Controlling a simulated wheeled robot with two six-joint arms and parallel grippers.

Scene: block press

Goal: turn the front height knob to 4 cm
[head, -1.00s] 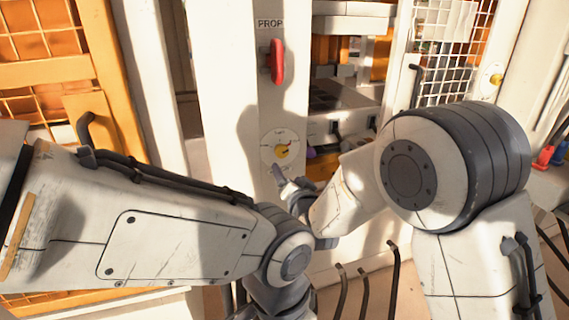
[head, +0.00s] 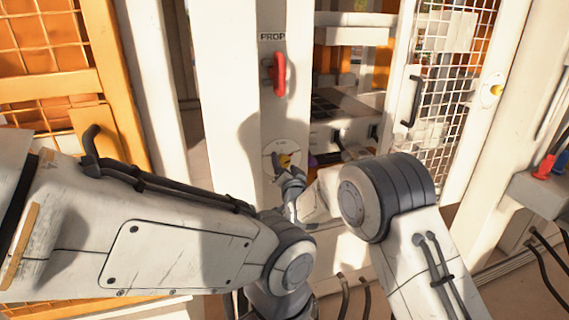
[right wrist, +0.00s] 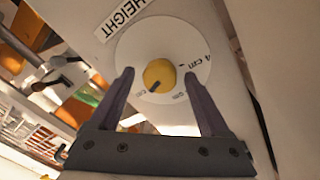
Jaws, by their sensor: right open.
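The front height knob (right wrist: 159,75) is a yellow round knob on a white dial (right wrist: 135,52) labelled HEIGHT. In the right wrist view its dark pointer aims at the lower left, away from the "4 cm" mark on the right. My right gripper (right wrist: 159,75) is open, with one finger on each side of the knob; I cannot tell whether they touch it. In the head view the right gripper (head: 284,170) is at the dial and partly covers the yellow knob (head: 286,160). My left arm crosses the lower left, but its gripper does not show.
A red handle (head: 279,73) under a PROP label sits above the dial on the white post. Another yellow knob (head: 495,90) is on the right-hand post. A mesh door (head: 440,100) with a dark handle stands right of the opening.

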